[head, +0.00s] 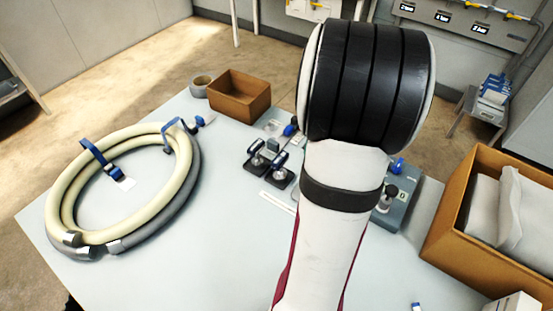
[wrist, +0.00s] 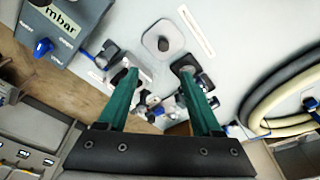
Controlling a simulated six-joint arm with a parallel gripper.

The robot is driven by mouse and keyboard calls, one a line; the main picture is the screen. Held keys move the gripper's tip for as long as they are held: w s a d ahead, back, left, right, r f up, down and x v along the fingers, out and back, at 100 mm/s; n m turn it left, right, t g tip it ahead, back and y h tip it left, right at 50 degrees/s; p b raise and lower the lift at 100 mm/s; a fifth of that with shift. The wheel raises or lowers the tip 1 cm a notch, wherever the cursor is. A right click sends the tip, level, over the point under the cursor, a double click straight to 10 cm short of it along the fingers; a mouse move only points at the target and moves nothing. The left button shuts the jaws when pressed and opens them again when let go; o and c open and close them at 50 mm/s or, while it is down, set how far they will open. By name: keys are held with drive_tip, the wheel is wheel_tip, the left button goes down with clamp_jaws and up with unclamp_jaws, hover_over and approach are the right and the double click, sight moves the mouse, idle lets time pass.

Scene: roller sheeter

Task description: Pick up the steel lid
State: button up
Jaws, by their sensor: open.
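The steel lid (wrist: 163,42) is a flat, light grey plate with rounded corners and a dark knob at its middle. It lies on the pale table in the upper middle of the wrist view. In the head view it does not show; my arm covers that part of the table. My gripper (wrist: 158,77) has two green fingers spread apart with nothing held between them. In the wrist view the lid appears just beyond the fingertips, apart from them. The height of the fingers above it is hard to tell.
A grey gauge box marked mbar (wrist: 62,28) stands near the lid. Dark-based clamps (head: 256,158) sit close by, beside a white strip (head: 278,202). A coiled hose (head: 62,190) lies at left, a brown bin (head: 240,95) behind, a carton (head: 450,215) at right.

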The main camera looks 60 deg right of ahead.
drive_tip(key=f, duration=0.5)
drive_tip(key=w+f, duration=0.1)
drive_tip(key=f, duration=0.4)
drive_tip(key=w+d+f, duration=0.1)
drive_tip(key=f, duration=0.3)
drive_tip(key=shift+f, duration=0.4)
clamp_jaws()
